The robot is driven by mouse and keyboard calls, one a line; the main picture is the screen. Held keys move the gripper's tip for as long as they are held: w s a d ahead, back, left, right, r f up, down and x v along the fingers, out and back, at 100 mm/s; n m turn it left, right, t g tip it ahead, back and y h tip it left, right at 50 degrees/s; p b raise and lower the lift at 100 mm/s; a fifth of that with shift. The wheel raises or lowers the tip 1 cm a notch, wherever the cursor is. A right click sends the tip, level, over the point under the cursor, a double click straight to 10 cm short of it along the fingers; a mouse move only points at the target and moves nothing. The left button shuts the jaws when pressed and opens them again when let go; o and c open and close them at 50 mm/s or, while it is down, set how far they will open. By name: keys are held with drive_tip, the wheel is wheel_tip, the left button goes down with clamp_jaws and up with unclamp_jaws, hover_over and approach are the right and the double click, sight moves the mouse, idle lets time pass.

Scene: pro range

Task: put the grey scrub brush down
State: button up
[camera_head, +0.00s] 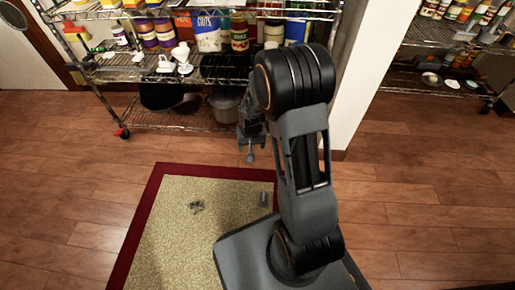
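My gripper (250,142) hangs at the end of my arm, above the floor in front of the shelf rack. A small grey piece with a rounded end (250,157) shows just below it. I cannot tell whether this is the grey scrub brush or part of the gripper. The fingers are too small and dark to show whether they are open or shut. A small grey upright object (264,198) is on the rug near my base, and I cannot make out what it is.
A wire shelf rack (110,85) with food, pots and dishes stands behind. A white wall post (365,75) is right of my arm. Wooden floor (430,200) is clear.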

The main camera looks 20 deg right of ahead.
drive_tip(key=s+a+r+n+t, duration=0.1)
drive_tip(key=s+a+r+n, duration=0.2)
drive_tip(key=s+r, duration=1.2)
wheel_tip(320, 180, up, 3)
drive_tip(key=shift+a+r, duration=0.1)
drive_tip(key=shift+a, duration=0.75)
